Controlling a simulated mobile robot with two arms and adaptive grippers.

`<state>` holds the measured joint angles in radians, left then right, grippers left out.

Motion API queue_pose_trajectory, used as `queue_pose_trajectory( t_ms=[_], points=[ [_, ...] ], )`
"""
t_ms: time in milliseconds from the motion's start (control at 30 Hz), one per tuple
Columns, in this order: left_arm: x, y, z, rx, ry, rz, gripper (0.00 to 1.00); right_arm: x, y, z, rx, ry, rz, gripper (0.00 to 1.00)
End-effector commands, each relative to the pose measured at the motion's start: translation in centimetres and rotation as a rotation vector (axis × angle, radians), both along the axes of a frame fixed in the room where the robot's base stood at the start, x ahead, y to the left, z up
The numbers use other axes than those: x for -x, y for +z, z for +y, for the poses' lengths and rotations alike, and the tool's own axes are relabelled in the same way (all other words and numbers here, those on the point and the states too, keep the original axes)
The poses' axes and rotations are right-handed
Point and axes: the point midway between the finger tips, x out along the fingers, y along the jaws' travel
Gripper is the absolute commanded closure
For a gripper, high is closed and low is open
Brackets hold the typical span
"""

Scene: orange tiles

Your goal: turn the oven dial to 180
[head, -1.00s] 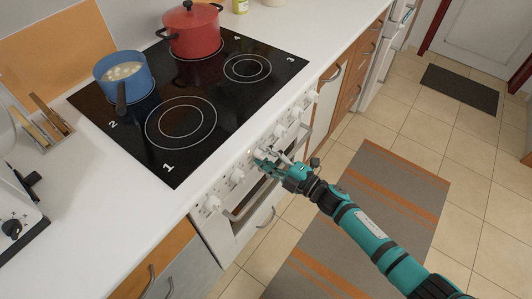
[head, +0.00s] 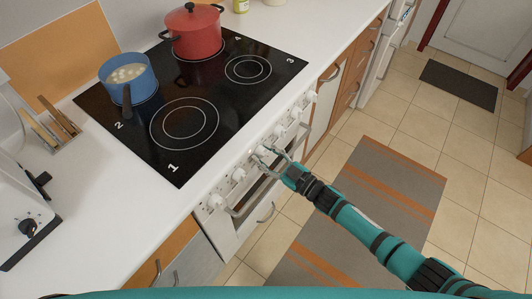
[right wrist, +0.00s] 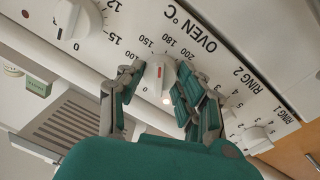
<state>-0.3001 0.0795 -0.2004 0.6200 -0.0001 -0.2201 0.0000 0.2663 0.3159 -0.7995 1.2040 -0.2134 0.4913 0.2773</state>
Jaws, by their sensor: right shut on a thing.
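The oven dial (right wrist: 157,78), a white knob with a red mark, sits on the white control panel under the label OVEN °C in the right wrist view. The printed scale around it shows 0, 100, 150, 180 and 200. The red mark is on the side facing 150 and 180; I cannot tell the exact reading. In the head view my right gripper (head: 274,155) reaches the front of the stove from the right. My left gripper is not in view.
Other knobs line the panel, including a timer-like knob (right wrist: 72,20) and ring knobs (right wrist: 255,133). The oven handle (head: 240,208) is below. A blue pot (head: 128,77) and red pot (head: 194,34) stand on the black hob (head: 222,98). Floor to the right is open.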

Motion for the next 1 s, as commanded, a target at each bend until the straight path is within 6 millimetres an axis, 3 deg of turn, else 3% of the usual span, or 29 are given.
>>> queue_pose_trajectory(
  t_ms=[400,933,967,1000],
  points=[
    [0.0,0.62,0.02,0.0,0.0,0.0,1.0,0.04,-0.14,-0.06,-0.102,-0.001,0.149,0.97],
    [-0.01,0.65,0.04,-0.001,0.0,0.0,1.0,0.07,-0.19,-0.05,-0.116,0.0,0.167,0.97],
    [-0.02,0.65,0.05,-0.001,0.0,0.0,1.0,0.07,-0.19,-0.05,-0.116,0.0,0.167,0.64],
    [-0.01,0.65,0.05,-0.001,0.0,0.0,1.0,0.07,-0.19,-0.05,-0.116,0.0,0.167,0.59]
  ],
)
